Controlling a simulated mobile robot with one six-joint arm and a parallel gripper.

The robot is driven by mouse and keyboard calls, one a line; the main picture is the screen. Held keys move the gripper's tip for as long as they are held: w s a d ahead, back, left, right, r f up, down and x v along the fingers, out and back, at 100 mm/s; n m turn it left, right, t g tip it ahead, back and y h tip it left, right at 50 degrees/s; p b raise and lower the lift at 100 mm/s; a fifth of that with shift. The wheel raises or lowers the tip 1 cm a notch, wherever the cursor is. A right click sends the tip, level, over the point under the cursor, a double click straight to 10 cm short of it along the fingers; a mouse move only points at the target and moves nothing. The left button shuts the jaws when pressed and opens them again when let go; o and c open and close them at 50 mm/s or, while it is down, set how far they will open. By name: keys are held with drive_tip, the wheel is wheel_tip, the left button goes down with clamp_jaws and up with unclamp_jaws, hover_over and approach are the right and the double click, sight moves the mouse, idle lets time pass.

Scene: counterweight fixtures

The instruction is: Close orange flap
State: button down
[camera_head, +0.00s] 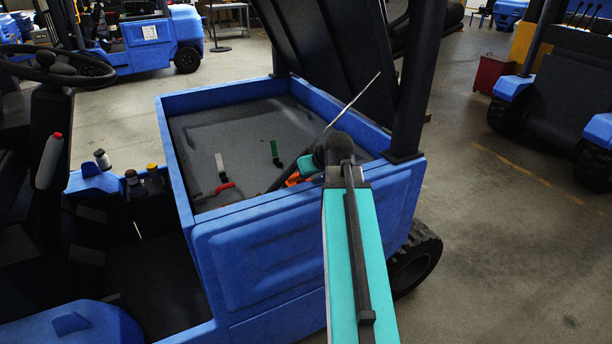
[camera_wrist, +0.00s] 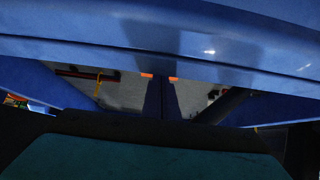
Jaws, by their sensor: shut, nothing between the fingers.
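An orange piece (camera_head: 292,179), which looks like the orange flap, shows low in the open blue compartment, beside my wrist in the head view. My arm hides part of it, so I cannot tell how far it stands open. In the wrist view my gripper (camera_wrist: 161,85) is shut and empty, its dark fingers pointing into the compartment. Small orange patches (camera_wrist: 147,75) show at the fingertips. I cannot tell whether they are the flap or whether the fingers touch it.
The blue compartment wall (camera_head: 290,237) stands close around my arm. Inside are a white lever (camera_head: 220,164), a green lever (camera_head: 275,151) and a red handle (camera_head: 222,188). A thin pale rod (camera_head: 357,98) slants up near my wrist. The dark raised cover (camera_head: 340,62) stands behind.

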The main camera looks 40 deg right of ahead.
drive_tip(key=b+v, duration=0.1)
drive_tip(key=v, duration=0.7)
drive_tip(key=shift+s+r, duration=0.1)
drive_tip(key=shift+s, duration=0.1)
drive_tip(key=shift+b+v, duration=0.85)
drive_tip(key=shift+v, duration=1.4)
